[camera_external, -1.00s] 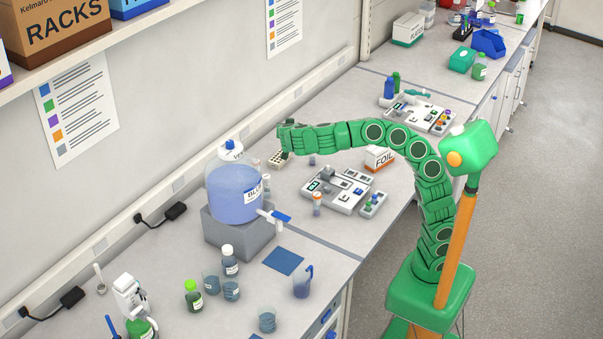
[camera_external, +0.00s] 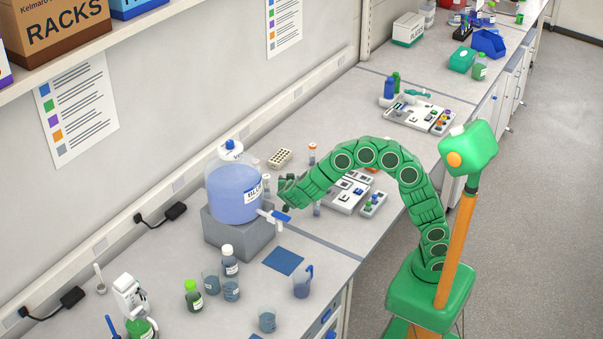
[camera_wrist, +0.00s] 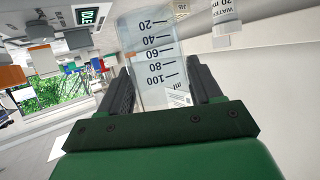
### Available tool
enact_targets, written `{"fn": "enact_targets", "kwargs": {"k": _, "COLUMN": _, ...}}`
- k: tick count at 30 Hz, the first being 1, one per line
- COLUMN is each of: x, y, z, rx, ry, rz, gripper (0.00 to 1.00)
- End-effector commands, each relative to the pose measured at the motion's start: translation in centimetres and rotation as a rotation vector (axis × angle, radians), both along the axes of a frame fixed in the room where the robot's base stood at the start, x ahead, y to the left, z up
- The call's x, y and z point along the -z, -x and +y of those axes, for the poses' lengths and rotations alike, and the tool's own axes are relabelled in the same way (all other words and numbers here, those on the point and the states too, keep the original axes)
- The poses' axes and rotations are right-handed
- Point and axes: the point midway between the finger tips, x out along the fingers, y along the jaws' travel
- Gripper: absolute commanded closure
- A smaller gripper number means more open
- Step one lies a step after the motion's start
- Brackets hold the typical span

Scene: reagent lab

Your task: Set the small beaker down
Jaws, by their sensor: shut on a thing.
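My gripper (camera_external: 282,190) is over the bench, just right of the big carboy in the external view. In the wrist view my gripper (camera_wrist: 160,85) is shut on a small clear beaker (camera_wrist: 155,45). The beaker has black graduations from 20 to 100 ml and a small white label patch. A dark finger lies on each side of it. I cannot make out the beaker in the external view, nor whether it touches the bench.
The carboy (camera_external: 233,192) of blue liquid stands on a grey block (camera_external: 238,235), its blue-handled tap (camera_external: 276,215) close to my gripper. A vial rack (camera_external: 280,158) is behind. A blue mat (camera_external: 284,261) lies bare in front. A pitcher (camera_external: 303,283) and several bottles and beakers stand nearer.

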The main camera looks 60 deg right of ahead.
Motion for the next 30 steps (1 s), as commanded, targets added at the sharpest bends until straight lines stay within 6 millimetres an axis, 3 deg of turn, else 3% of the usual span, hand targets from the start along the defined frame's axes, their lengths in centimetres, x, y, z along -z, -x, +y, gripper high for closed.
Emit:
{"fn": "enact_targets", "kwargs": {"k": 7, "x": 3.4, "y": 0.1, "z": -0.1, "rx": 0.0, "ry": 0.004, "rz": 0.002, "gripper": 0.65}}
{"fn": "enact_targets", "kwargs": {"k": 14, "x": 4.5, "y": 0.0, "z": -0.1, "rx": 0.001, "ry": 0.004, "rz": 0.002, "gripper": 0.65}}
{"fn": "enact_targets", "kwargs": {"k": 24, "x": 7.9, "y": 0.0, "z": -0.1, "rx": 0.0, "ry": 0.003, "rz": 0.002, "gripper": 0.65}}
{"fn": "enact_targets", "kwargs": {"k": 30, "x": 8.2, "y": 0.0, "z": -0.1, "rx": 0.001, "ry": 0.002, "rz": 0.001, "gripper": 0.64}}
